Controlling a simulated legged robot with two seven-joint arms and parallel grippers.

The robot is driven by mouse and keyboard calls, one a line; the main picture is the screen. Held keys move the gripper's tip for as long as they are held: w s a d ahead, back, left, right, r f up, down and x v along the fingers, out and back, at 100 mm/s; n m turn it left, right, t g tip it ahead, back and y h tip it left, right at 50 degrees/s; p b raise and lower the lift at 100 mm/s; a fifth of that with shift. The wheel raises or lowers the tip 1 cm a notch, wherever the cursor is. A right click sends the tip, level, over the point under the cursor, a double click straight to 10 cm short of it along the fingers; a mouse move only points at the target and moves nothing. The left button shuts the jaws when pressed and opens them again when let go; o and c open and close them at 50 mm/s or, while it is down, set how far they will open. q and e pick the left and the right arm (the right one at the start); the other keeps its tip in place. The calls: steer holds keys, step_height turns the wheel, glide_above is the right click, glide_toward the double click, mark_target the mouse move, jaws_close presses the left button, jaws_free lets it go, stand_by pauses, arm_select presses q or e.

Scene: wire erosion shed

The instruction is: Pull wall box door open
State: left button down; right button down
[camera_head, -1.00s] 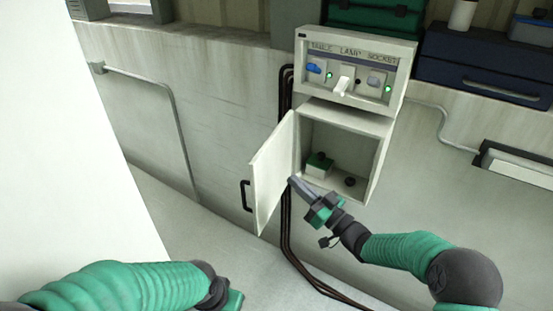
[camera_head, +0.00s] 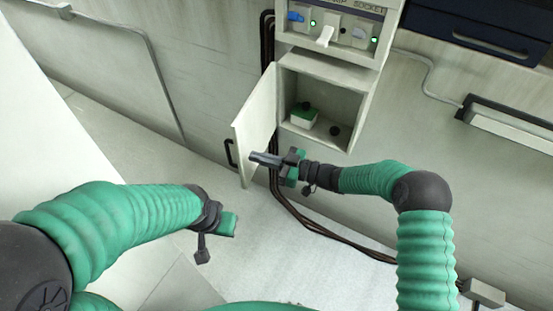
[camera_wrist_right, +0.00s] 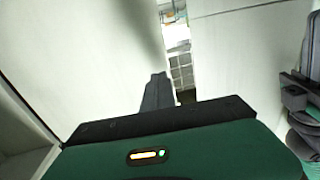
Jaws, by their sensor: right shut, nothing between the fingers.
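The wall box (camera_head: 328,68) hangs on the wall, and its door (camera_head: 258,118) stands open, swung out to the left. A black handle (camera_head: 229,153) is on the door's outer face. My right gripper (camera_head: 254,157) is shut and empty, its fingertips at the inner side of the door near its lower part; I cannot tell whether they touch it. In the right wrist view the shut fingers (camera_wrist_right: 158,92) point along a pale surface. My left gripper (camera_head: 230,224) is at the lower left, away from the box; its fingers are not clearly seen.
Inside the box are a green-topped block (camera_head: 304,115) and a dark round knob (camera_head: 335,131). A switch panel (camera_head: 328,30) is above. Dark cables (camera_head: 300,215) run down behind the door and across the floor. A dark blue case (camera_head: 485,30) sits at upper right.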

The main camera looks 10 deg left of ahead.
mark_target(242, 157)
steer(key=shift+a+r, duration=0.1)
steer(key=shift+a, duration=0.7)
steer(key=shift+w+a, duration=0.1)
steer(key=shift+a, duration=0.15)
steer(key=shift+a, duration=0.2)
steer(key=a+t, duration=0.1)
steer(key=a+m+t+b, duration=0.1)
steer(key=a, duration=0.1)
steer(key=a+m+t+h+b, duration=0.1)
steer(key=a, duration=0.1)
steer(key=shift+w+a+f+t, duration=0.2)
steer(key=shift+w+f+t, duration=0.1)
steer(key=shift+f, duration=0.05)
steer(key=w+a+m+t+h+b, duration=0.1)
steer(key=w+a+t+b, duration=0.1)
steer(key=a, duration=0.4)
steer(key=w+b, duration=0.1)
steer(key=b, duration=0.1)
steer(key=shift+a+r+m+b, duration=0.25)
steer(key=shift+a+m+b, duration=0.05)
steer(key=shift+m, duration=0.1)
